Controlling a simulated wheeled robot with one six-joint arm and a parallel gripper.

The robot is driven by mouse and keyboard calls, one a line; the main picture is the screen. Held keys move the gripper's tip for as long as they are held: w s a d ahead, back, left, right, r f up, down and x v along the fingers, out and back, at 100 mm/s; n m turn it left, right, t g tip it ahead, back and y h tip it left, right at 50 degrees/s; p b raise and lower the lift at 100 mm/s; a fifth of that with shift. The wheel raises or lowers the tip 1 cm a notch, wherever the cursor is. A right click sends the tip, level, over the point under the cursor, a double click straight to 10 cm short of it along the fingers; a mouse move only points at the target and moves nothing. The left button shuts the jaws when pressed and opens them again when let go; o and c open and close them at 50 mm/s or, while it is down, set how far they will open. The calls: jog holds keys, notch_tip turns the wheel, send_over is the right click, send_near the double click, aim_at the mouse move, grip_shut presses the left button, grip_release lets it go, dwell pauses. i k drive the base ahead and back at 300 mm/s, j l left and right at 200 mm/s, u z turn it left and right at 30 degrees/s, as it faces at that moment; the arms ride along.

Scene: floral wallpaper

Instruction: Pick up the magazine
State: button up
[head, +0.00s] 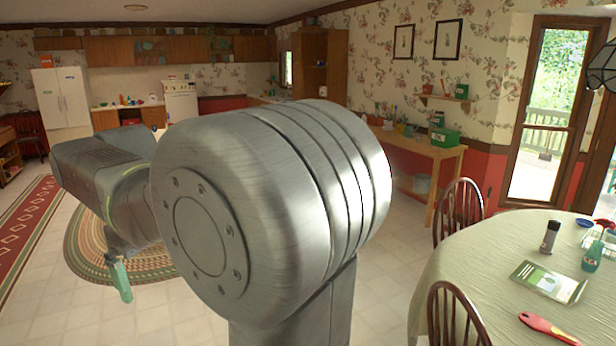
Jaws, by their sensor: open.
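The magazine (548,282) lies flat on the round table at the lower right in the head view. Its cover is green with a pale lower part. My gripper (120,281) hangs at the left side of the view, over the floor and far from the magazine. Only a green-tipped finger part shows clearly; it is open, and I see nothing held in it. My large grey arm joint fills the middle of the view and hides part of the room.
The table (460,270) has a pale green cloth. Near the magazine are a dark-capped bottle (549,237), a green bottle (592,256) and a red-handled tool (548,327). Wooden chairs (459,208) stand at the table's left edge. Tiled floor (385,270) lies open left of the table.

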aim_at(563, 291)
jog(key=z, duration=1.2)
